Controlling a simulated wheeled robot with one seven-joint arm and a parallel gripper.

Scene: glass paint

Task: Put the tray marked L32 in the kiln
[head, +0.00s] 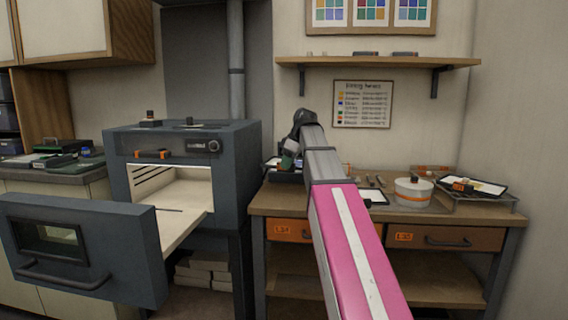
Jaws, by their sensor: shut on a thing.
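The blue-grey kiln (247,155) stands left of centre. Its door (130,255) is swung open toward me at the left, and its pale chamber (180,192) shows no tray inside. My gripper (288,160) points down over the left end of the workbench, right of the kiln. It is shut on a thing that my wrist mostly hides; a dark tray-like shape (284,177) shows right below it. No marking L32 is readable on any tray. A tray with a white pane and an orange tag (462,186) lies at the bench's right end.
The wooden workbench (335,209) carries a round white pot (413,191), another white pane (374,196) and small tools. A shelf (380,62) hangs above it. A counter with dark trays (62,157) is at the left. The open door juts out before the kiln.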

